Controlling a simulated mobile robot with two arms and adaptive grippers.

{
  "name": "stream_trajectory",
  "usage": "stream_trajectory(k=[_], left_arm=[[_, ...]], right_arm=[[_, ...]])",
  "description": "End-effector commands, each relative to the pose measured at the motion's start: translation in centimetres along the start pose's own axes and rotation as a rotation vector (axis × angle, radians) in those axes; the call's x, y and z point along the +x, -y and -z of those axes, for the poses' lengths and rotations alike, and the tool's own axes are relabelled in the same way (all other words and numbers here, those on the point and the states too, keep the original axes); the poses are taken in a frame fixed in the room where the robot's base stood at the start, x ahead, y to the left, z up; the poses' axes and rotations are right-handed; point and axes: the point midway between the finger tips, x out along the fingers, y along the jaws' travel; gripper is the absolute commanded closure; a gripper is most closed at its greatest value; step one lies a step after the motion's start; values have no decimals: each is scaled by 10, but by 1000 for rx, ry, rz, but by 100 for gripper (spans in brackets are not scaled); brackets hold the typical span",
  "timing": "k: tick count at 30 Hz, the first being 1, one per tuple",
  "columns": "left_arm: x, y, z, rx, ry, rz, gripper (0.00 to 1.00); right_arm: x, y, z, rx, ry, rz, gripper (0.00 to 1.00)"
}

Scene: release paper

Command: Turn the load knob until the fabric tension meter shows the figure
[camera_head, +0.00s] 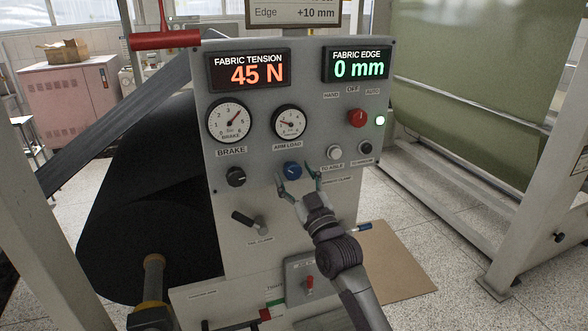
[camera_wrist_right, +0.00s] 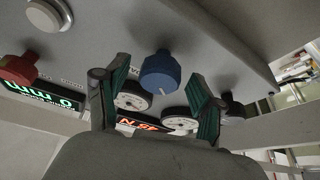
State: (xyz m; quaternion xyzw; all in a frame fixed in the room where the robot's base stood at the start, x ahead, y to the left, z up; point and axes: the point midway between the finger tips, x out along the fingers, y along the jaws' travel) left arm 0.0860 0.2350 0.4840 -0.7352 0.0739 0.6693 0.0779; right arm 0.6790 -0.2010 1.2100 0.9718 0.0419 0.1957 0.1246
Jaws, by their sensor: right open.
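The fabric tension meter (camera_head: 248,71) on the grey panel reads 45 N in orange. The blue load knob (camera_head: 293,169) sits below the ARM LOAD gauge (camera_head: 289,122). In the right wrist view the knob (camera_wrist_right: 160,72) shows between the spread fingers, with a pale mark on its rim. My right gripper (camera_head: 298,178) is open, its green-padded fingertips on either side of the knob. I see gaps between knob and fingers in the wrist view (camera_wrist_right: 158,95). My left gripper is not in view.
The black brake knob (camera_head: 235,177) is left of the load knob; a white button (camera_head: 334,153) and red selector (camera_head: 357,118) are to the right. The fabric edge display (camera_head: 357,64) reads 0 mm. A sign (camera_head: 293,12) above reads Edge +10 mm, its top cut off. A lever (camera_head: 249,221) sticks out below.

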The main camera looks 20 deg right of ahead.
Motion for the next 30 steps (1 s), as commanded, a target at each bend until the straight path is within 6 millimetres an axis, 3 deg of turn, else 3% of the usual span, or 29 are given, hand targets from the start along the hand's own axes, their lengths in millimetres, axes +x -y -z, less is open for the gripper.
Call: stream_trajectory(k=[11,22,30], left_arm=[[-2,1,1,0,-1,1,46],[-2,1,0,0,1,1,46],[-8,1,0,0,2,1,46]], right_arm=[[7,0,0,0,0,0,32],[6,0,0,0,0,1,92],[7,1,1,141,2,-58,92]])
